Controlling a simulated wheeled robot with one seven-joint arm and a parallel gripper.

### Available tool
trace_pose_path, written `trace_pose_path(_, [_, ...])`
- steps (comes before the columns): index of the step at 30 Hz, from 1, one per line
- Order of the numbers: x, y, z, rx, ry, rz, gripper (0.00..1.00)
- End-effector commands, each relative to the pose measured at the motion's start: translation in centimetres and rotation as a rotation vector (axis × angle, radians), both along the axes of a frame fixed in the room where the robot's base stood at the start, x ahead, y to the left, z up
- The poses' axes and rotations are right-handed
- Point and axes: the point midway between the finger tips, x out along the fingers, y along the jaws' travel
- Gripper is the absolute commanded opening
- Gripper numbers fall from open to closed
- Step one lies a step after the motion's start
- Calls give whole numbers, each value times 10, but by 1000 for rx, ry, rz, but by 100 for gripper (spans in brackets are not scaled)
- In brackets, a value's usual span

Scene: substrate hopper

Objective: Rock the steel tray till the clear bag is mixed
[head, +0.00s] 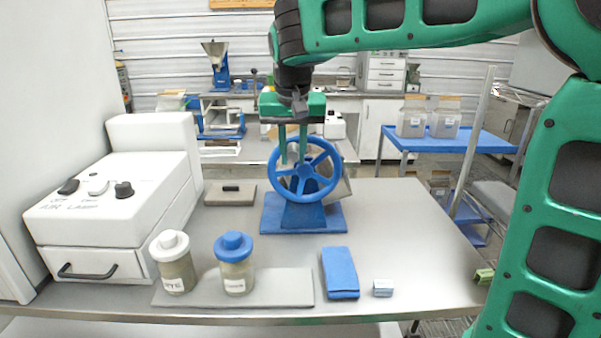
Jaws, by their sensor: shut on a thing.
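A blue handwheel (329,190) stands upright on a blue stand (303,217) at the middle of the bench. My gripper (293,155) comes down from above, its green fingers at the upper left of the wheel. It is shut on the wheel, seemingly at the rim; the exact contact is hard to see. A grey, steel-looking tilted body (340,187) shows behind the wheel and may be the steel tray; the wheel and my gripper hide most of it. I cannot make out a clear bag in it. Clear bag-like packs (411,122) stand on a cart at the right.
A white lamp box (110,205) fills the bench's left. A white-lidded jar (174,268) and blue-lidded jar (234,270) stand on a grey mat (285,288). A folded blue cloth (340,272) and small block (382,288) lie in front. The bench right of the stand is clear.

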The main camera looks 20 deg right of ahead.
Motion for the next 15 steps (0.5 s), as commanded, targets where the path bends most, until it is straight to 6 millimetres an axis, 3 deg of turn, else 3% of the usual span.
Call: trace_pose_path(15, [-8, -26, 8, 0, -3, -1, 13])
